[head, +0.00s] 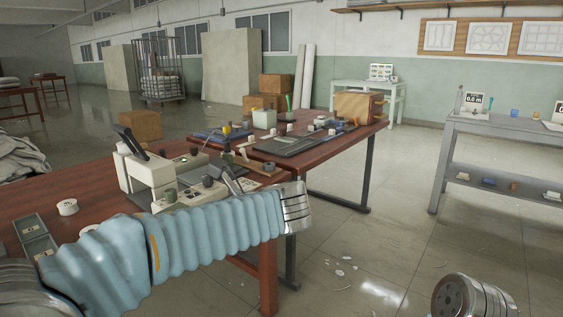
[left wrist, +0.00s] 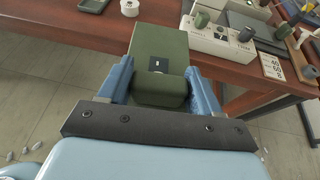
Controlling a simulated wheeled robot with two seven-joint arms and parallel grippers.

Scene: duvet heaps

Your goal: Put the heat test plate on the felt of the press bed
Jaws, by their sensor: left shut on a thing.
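My left gripper (left wrist: 160,92) shows in the left wrist view, its blue fingers shut on a dark green blocky piece. I take this piece to be the heat test plate (left wrist: 158,40); it carries a small black patch with a white mark. It is over the front edge of the wooden table. In the head view my own pale blue arm hides this gripper and the plate. The white press (head: 150,172) with black levers stands on the table behind my arm; its felt cannot be made out.
A control box with knobs (left wrist: 222,38) is right of the plate. A dark flat board (head: 292,142) lies farther back. A grey bench (head: 520,125) stands right, beyond open floor.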

